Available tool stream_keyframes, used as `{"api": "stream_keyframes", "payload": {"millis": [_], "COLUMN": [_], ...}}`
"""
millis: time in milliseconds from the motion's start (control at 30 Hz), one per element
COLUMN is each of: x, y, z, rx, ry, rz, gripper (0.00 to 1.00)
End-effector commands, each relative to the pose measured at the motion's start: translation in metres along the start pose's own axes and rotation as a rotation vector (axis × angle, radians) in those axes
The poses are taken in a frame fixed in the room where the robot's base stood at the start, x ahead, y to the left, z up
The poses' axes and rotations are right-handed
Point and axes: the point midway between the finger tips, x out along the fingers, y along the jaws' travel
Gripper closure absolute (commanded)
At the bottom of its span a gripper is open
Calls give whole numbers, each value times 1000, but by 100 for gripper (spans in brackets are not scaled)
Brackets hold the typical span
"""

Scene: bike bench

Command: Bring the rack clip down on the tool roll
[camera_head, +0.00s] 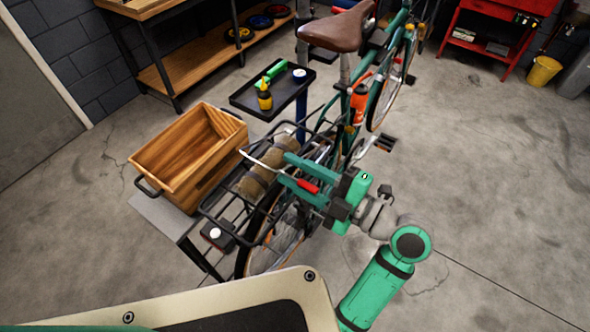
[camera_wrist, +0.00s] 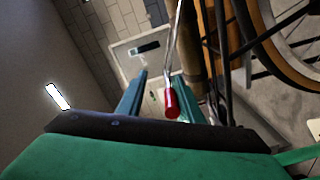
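The rack clip is a thin silver bar (camera_head: 262,163) with a red grip (camera_head: 308,186). In the head view it passes across the brown tool roll (camera_head: 254,187), which lies on the black rear rack; whether it touches the roll I cannot tell. My gripper (camera_head: 284,168) has its teal fingers spread beside the roll, at the rack's right side. In the wrist view, the red grip (camera_wrist: 171,103) lies between the fingers (camera_wrist: 160,90), close to the right finger, with a clear gap to the left one. My fingers partly cover the roll in the head view.
A wooden crate (camera_head: 160,158) stands left of the rack (camera_head: 207,207). A black tray (camera_head: 248,97) with a yellow bottle and green tool is behind it. The green bicycle's saddle (camera_head: 336,30) and frame rise beyond.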

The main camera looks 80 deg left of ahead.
Motion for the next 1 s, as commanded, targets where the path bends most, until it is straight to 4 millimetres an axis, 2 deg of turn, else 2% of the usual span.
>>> {"api": "stream_keyframes", "payload": {"millis": [233, 700, 833, 1000], "x": [-8, -89, -102, -110], "y": [0, 1, 0, 0], "z": [0, 1, 1, 0], "rx": [-1, 0, 1, 0], "ry": [-2, -4, -3, -3], "rz": [0, 2, 1, 2], "gripper": [69, 69, 69, 69]}}
